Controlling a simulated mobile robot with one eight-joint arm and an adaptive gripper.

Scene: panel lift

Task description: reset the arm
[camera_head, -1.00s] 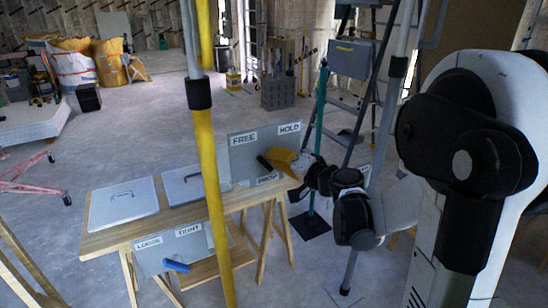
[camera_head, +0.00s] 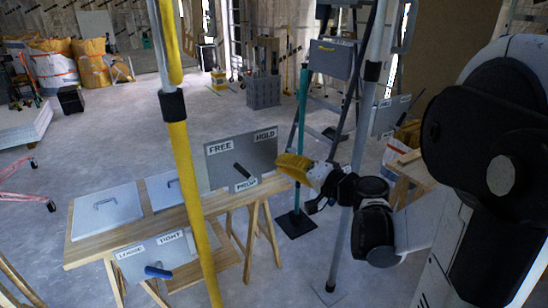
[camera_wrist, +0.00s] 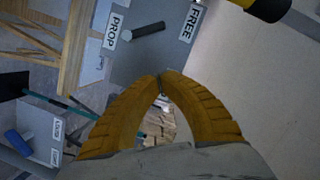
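My gripper (camera_head: 284,165) has yellow-orange fingers and sits at the right edge of the grey FREE/HOLD panel in the head view. In the wrist view my gripper (camera_wrist: 160,78) shows its two ribbed fingers arching together, with the tips meeting and nothing visible between them. The FREE/HOLD panel (camera_head: 222,160) stands upright at the back of the wooden bench. Its black lever (camera_head: 243,170) slants down to the right above a PROP label and appears clear of my fingers. The lever also shows in the wrist view (camera_wrist: 148,30), beyond the fingertips.
The wooden bench (camera_head: 82,247) carries two grey lidded plates and a LOOSE/TIGHT panel (camera_head: 135,265) with a blue lever (camera_head: 158,272). A yellow pole (camera_head: 190,180) stands in front of it. A green pole (camera_head: 302,120), grey pole (camera_head: 345,230) and ladder stand near my arm.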

